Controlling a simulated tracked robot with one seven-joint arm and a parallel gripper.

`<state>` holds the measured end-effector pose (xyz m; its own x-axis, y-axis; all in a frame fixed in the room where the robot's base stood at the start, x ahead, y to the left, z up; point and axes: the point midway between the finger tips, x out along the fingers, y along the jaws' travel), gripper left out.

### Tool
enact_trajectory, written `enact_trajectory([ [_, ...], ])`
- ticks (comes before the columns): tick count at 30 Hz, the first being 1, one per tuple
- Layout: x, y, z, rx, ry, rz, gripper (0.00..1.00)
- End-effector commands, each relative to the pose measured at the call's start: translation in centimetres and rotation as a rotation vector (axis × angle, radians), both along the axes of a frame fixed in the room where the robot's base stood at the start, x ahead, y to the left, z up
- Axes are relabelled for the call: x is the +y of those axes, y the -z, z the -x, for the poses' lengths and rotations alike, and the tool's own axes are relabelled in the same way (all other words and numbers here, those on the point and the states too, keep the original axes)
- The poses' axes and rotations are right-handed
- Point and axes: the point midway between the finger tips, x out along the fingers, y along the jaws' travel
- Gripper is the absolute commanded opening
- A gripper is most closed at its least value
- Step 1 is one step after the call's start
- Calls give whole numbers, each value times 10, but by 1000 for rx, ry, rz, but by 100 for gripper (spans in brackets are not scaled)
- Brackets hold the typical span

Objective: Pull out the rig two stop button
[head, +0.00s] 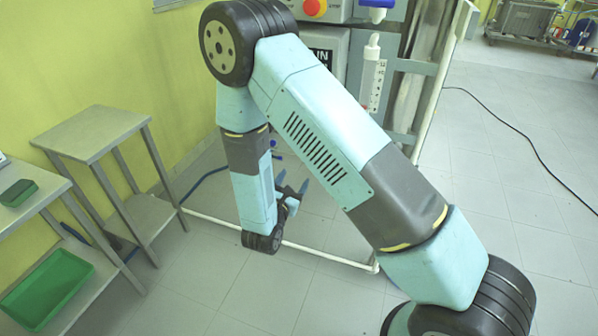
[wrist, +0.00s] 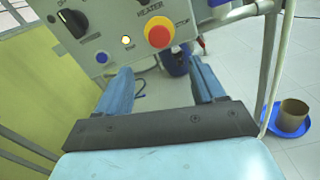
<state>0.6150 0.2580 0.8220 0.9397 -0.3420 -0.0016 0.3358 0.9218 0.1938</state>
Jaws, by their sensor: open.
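A red stop button (wrist: 158,33) on a yellow base sits on the grey control panel (wrist: 108,22), with "STOP" lettered beside it. No rig number is readable on this panel. My gripper (wrist: 161,78) is open and empty. In the head view my gripper (head: 291,188) hangs low in front of the rig frame.
The panel also has a black knob (wrist: 72,21), a lit button (wrist: 126,40) and a blue button (wrist: 101,57). A brown pot (wrist: 292,113) stands in a blue dish at right. Metal tables (head: 95,133) line the left wall. A cable (head: 535,150) crosses the open floor.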

Motion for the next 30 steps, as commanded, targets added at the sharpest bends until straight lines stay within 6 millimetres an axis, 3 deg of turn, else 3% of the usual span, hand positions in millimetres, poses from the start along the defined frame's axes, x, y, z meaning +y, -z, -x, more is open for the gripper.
enact_trajectory([
  [3,7,0,18,0,-3,0,68],
  [10,13,0,37,1,0,1,68],
  [26,14,0,39,0,0,0,68],
  [30,7,-8,36,-6,33,-11,68],
])
